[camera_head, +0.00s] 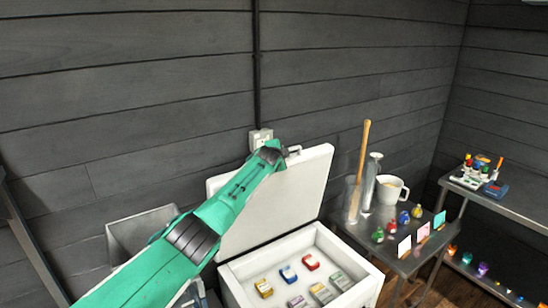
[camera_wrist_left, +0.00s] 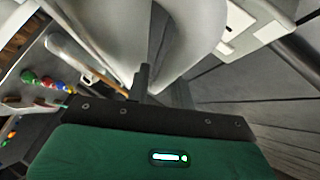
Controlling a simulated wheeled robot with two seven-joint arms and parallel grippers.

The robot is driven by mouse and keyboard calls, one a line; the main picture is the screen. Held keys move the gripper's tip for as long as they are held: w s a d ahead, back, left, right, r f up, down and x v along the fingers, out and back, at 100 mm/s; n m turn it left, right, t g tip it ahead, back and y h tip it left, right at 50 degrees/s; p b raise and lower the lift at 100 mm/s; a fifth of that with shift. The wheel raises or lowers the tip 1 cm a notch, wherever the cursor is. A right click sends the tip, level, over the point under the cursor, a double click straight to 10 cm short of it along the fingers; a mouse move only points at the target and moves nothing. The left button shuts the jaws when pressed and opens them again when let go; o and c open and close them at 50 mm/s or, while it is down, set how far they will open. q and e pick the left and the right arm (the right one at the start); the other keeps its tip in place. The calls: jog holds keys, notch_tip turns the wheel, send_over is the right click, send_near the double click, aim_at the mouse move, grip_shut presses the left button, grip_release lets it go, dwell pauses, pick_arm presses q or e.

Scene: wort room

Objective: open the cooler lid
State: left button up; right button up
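The white cooler (camera_head: 356,296) stands at the bottom centre of the head view. Its lid (camera_head: 290,205) is raised, leaning back towards the wall, and the inside is exposed. My left arm reaches in from the lower left across the lid. My left gripper (camera_head: 291,151) is at the lid's top edge; whether it touches is unclear. In the left wrist view its dark finger part (camera_wrist_left: 143,80) points at pale surfaces. Its opening is not readable. My right gripper is not in view.
A metal side table (camera_head: 400,262) right of the cooler holds a white jug (camera_head: 391,189), metal cylinders, a wooden-handled paddle (camera_head: 364,150), coloured flasks and cards. A grey bin (camera_head: 140,232) stands left. A wall outlet (camera_head: 260,138) is behind the lid. A shelf (camera_head: 500,195) is far right.

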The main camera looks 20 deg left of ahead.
pick_arm(q)
jog(key=shift+v, duration=0.95)
jog(key=b+v, duration=0.3)
jog(key=v, duration=0.8)
jog(key=shift+r, duration=0.1)
